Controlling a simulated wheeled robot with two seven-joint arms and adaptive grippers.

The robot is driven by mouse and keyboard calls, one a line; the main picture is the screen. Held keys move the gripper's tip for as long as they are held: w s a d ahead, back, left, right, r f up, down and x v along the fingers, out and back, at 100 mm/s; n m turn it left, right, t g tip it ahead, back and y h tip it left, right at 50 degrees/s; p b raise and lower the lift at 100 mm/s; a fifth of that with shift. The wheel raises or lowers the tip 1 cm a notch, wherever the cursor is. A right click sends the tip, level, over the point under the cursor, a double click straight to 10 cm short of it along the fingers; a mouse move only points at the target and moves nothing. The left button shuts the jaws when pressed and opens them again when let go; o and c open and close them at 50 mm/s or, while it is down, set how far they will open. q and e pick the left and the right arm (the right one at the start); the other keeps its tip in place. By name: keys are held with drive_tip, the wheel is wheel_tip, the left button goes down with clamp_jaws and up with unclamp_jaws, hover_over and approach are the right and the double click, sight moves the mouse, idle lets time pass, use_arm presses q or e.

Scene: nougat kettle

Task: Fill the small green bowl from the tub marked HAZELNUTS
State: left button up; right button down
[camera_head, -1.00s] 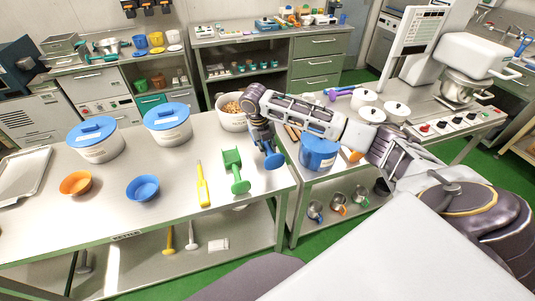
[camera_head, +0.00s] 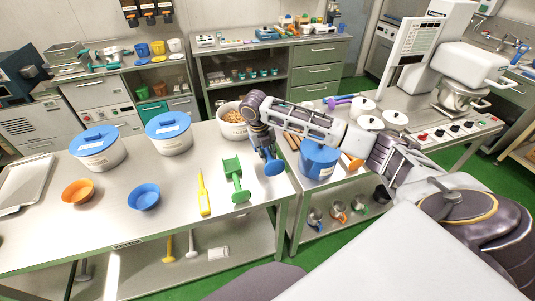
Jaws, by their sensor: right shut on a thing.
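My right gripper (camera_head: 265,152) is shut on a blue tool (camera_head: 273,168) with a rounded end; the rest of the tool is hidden. It hangs above the table's right end, in front of an open white tub (camera_head: 232,122) of brownish nuts. Two white tubs with blue lids, one on the left (camera_head: 97,153) and one nearer the middle (camera_head: 172,138), stand closed at the back. Their labels are too small to read. An orange bowl (camera_head: 77,191) and a blue bowl (camera_head: 143,197) stand on the table; I see no green bowl there. My left gripper is out of view.
A blue container (camera_head: 319,158) stands on the right counter, close under my forearm. A metal tray (camera_head: 24,184) lies at the far left. Bare table is free around the bowls.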

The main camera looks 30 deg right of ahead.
sight(267, 151)
drive_tip(key=shift+r+p, duration=0.7)
drive_tip(key=shift+r, duration=0.05)
drive_tip(key=shift+r+p, duration=0.85)
drive_tip(key=shift+r, duration=0.2)
drive_tip(key=shift+w+r, duration=0.1)
